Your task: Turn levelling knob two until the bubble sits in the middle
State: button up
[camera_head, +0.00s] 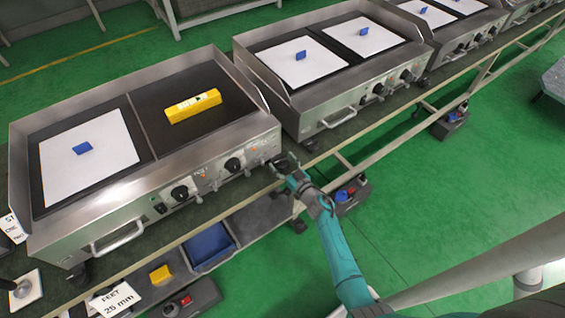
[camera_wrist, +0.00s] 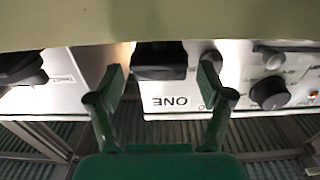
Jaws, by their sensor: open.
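A yellow spirit level (camera_head: 193,106) lies on the dark right plate of the nearest steel griddle (camera_head: 140,207). Its bubble is too small to read. My gripper (camera_head: 286,163) is at that griddle's front right corner. In the wrist view my gripper (camera_wrist: 162,88) is open and empty, its fingertips on either side of a dark knob or foot (camera_wrist: 160,66). An upside-down label reading ONE (camera_wrist: 171,101) shows just below that part. Another dark knob or foot (camera_wrist: 20,68) is at the left, beside a small unreadable label. I cannot tell which part is levelling knob two.
Control knobs (camera_head: 180,193) and a front handle (camera_head: 118,237) project from the griddle. A second griddle (camera_head: 330,75) stands close to its right. A blue bin (camera_head: 210,247) and a yellow block (camera_head: 160,274) sit below.

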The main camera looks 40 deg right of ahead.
jog(key=c, duration=1.2)
jog(key=shift+o, duration=0.2)
jog(key=shift+d+n+y, duration=0.1)
jog(key=shift+n+y, duration=0.2)
jog(key=shift+y, duration=0.2)
jog(key=n+y, duration=0.1)
jog(key=y, duration=0.1)
jog(key=shift+d+n+y, duration=0.2)
jog(key=shift+n+y, duration=0.2)
jog(key=n+y, duration=0.1)
jog(key=y, duration=0.1)
jog(key=n+g+y, duration=0.1)
jog(key=shift+w+d+r+n+g+y, duration=0.1)
jog(key=shift+n+g+y, duration=0.2)
jog(key=shift+y, duration=0.1)
jog(key=shift+w+d+n+g+y, duration=0.1)
jog(key=shift+n+g+y, duration=1.8)
jog(key=shift+y, duration=0.7)
jog(key=shift+n+g+y, duration=0.9)
jog(key=shift+n+g, duration=0.1)
jog(key=o, duration=1.2)
jog(key=shift+c, duration=0.2)
